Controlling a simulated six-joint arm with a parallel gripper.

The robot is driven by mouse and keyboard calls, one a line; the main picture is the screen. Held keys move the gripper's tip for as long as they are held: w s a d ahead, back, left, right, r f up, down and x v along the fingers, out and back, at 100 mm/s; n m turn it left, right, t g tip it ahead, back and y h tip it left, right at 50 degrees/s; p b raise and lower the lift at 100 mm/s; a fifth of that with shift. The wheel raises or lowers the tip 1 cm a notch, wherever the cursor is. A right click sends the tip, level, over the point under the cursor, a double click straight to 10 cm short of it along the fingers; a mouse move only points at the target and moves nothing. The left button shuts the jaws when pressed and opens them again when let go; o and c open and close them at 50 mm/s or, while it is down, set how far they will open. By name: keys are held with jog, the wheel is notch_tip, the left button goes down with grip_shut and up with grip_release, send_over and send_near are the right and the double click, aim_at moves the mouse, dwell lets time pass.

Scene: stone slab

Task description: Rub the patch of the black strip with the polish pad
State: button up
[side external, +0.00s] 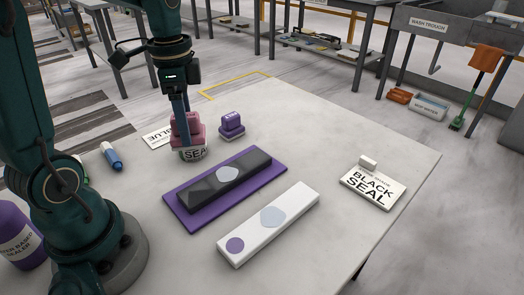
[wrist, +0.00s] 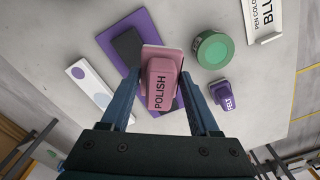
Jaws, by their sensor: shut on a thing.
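My gripper (side external: 182,112) is shut on the pink polish pad (side external: 188,135), marked POLISH in the wrist view (wrist: 161,84). The pad appears raised above the slab, hiding the top of the SEAL tin in the side view. The black strip (side external: 200,192) lies on a purple mat (side external: 183,208), with a pale blue-grey patch (side external: 228,174) near its middle. In the wrist view the pad covers part of the black strip (wrist: 127,45), and the patch is hidden.
The SEAL tin (side external: 194,154) has a green top (wrist: 212,50). A purple FELT block (side external: 231,126) stands near it. A white strip (side external: 294,208) with a patch and purple dot lies in front. A BLACK SEAL card (side external: 373,190) lies right; a blue pen (side external: 112,156) lies left.

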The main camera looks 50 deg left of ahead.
jog(key=shift+w+d+f+m, duration=0.2)
jog(key=shift+d+f+m, duration=0.25)
jog(key=shift+d+f, duration=0.5)
jog(key=shift+w+d+f+m, duration=0.15)
jog(key=shift+d+f+m, duration=0.25)
jog(key=shift+d+f, duration=0.5)
jog(key=shift+w+d+f+m, duration=0.2)
jog(key=shift+d+f+m, duration=0.35)
jog(key=shift+f, duration=0.7)
jog(key=shift+f, duration=1)
jog(key=shift+w+r, duration=0.1)
jog(key=shift+w, duration=3.5)
jog(key=shift+s, duration=1.9)
